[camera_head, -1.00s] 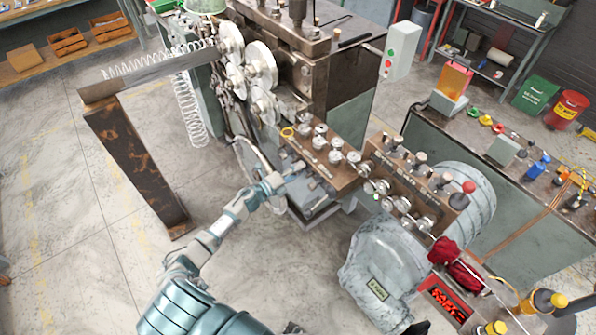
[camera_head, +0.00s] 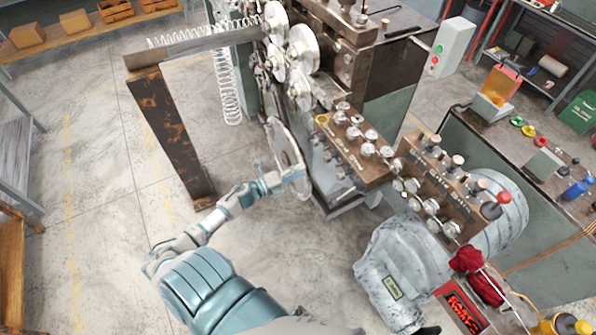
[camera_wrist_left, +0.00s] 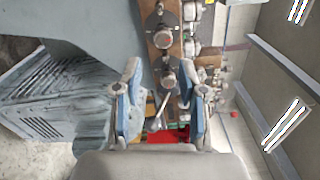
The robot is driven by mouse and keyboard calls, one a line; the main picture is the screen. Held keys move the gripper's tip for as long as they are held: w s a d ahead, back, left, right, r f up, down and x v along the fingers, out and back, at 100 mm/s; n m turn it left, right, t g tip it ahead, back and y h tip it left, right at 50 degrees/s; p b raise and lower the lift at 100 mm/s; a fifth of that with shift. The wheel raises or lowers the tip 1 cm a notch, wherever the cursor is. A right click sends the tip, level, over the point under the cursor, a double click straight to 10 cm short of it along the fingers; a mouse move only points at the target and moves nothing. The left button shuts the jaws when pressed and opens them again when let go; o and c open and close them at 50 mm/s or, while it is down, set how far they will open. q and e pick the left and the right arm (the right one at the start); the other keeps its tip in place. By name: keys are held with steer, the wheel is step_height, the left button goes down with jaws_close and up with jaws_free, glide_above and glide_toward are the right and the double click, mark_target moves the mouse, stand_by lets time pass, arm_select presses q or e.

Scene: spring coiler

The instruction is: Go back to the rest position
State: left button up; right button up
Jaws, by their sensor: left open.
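My left gripper (camera_head: 298,174) is open. In the head view it is over the front of the spring coiler (camera_head: 385,75), beside the large grey disc (camera_head: 283,143) and left of the brown block with knobs (camera_head: 352,148). The left wrist view shows both fingers (camera_wrist_left: 162,98) apart. A thin lever with a round knob (camera_wrist_left: 154,125) appears between them, with round rollers (camera_wrist_left: 168,80) beyond. I cannot tell the depth, but nothing is gripped. My right gripper is not in view.
A rusty post (camera_head: 170,130) carries a trough with a coiled spring (camera_head: 200,38) at left. A grey motor housing (camera_head: 400,270) and red cloth (camera_head: 467,260) are at right. A bench (camera_head: 500,140) with small parts is behind. Open floor (camera_head: 100,225) lies left of my arm.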

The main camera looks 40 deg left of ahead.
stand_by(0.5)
arm_select(q)
steer(key=s+f+n+g+y+b, duration=0.15)
steer(key=s+f+n, duration=0.35)
steer(key=f, duration=0.7)
steer(key=s+f+n+g+y, duration=0.25)
steer(key=s+f+n, duration=0.2)
steer(key=f, duration=0.65)
steer(key=s+f+n+g+y+b, duration=0.1)
steer(key=s+f+n+g+y, duration=0.25)
steer(key=f, duration=0.85)
steer(key=s+d+f+n+g, duration=0.2)
steer(key=s+d+f, duration=0.3)
steer(key=s, duration=0.5)
steer(key=s+d+f+n+g+b, duration=0.1)
steer(key=s+d+f+n+g, duration=0.2)
steer(key=s+f, duration=0.5)
steer(key=s+d+f+n+g, duration=0.3)
steer(key=s+d+f, duration=0.4)
steer(key=s, duration=0.7)
steer(key=shift+d+f+n+h+b, duration=0.25)
steer(key=shift+d+n+h+b, duration=0.1)
steer(key=shift+d+n, duration=0.25)
steer(key=shift+w, duration=0.15)
